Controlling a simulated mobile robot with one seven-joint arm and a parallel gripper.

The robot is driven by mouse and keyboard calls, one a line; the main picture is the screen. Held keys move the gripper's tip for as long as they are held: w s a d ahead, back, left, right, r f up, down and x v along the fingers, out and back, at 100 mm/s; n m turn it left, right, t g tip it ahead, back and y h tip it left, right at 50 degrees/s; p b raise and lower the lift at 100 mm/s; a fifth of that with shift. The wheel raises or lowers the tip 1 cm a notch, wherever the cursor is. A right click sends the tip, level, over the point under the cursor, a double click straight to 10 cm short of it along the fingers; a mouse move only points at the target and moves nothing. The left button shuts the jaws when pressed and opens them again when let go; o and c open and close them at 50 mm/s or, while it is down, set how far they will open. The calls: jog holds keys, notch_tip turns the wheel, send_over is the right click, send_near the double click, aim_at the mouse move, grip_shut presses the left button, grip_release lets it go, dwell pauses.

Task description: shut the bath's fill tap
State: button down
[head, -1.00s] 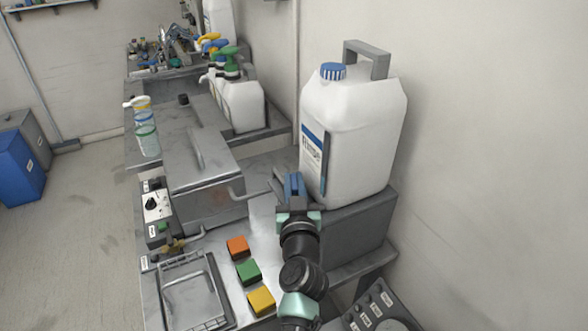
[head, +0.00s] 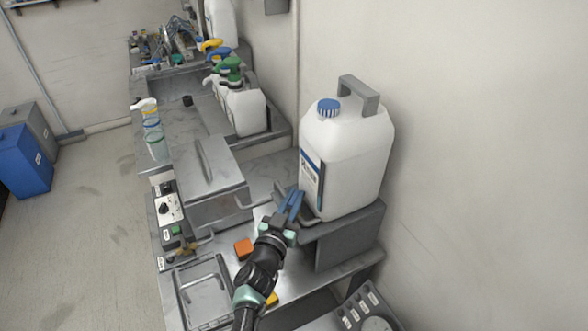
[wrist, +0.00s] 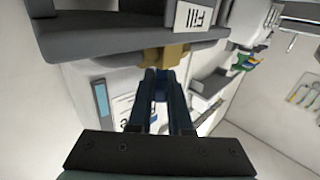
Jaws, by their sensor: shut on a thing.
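The fill tap (wrist: 165,55) shows in the wrist view as a brass-coloured piece under a dark grey ledge, beside a white label reading FILL. My gripper (wrist: 162,80) is shut on it, its dark blue fingers close together at the brass. In the head view my gripper (head: 296,194) is at the lower left of the big white jug (head: 345,150), and the tap is hidden behind the fingers. The bath (head: 215,203) is a lidded metal box left of the gripper, with a bent pipe (head: 252,205) on its right side. I cannot make out the tap's exact angle.
The jug stands on a grey raised block (head: 350,245) close to the wall. An orange block (head: 244,248) and a metal tray (head: 203,290) are on the bench in front. A control box (head: 168,209) is left of the bath. Spray bottles (head: 243,105) stand behind.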

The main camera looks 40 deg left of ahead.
jog(key=m+h, duration=0.2)
jog(key=h, duration=0.1)
jog(key=shift+a+t, duration=0.2)
jog(key=shift+t, duration=0.2)
jog(key=m+h+b, duration=0.1)
jog(key=h, duration=0.1)
jog(key=m+h+b, duration=0.1)
jog(key=b, duration=0.1)
jog(key=shift+f+m+h, duration=0.3)
jog(key=shift+f+h, duration=0.1)
jog(key=m+h+b, duration=0.3)
jog(key=h+b, duration=0.2)
jog(key=b, duration=0.3)
jog(key=shift+d, duration=0.15)
jog(key=shift+r+m+g+h+b, duration=0.15)
jog(key=shift+m+g+h+b, duration=0.3)
jog(key=shift+b, duration=0.4)
jog(key=shift+d+r+h+b, duration=0.1)
jog(key=shift+r+h+b, duration=0.2)
jog(key=shift+b, duration=0.3)
jog(key=shift+m+h, duration=0.25)
jog(key=c, duration=0.8)
grip_release()
jog(key=shift+c, duration=0.2)
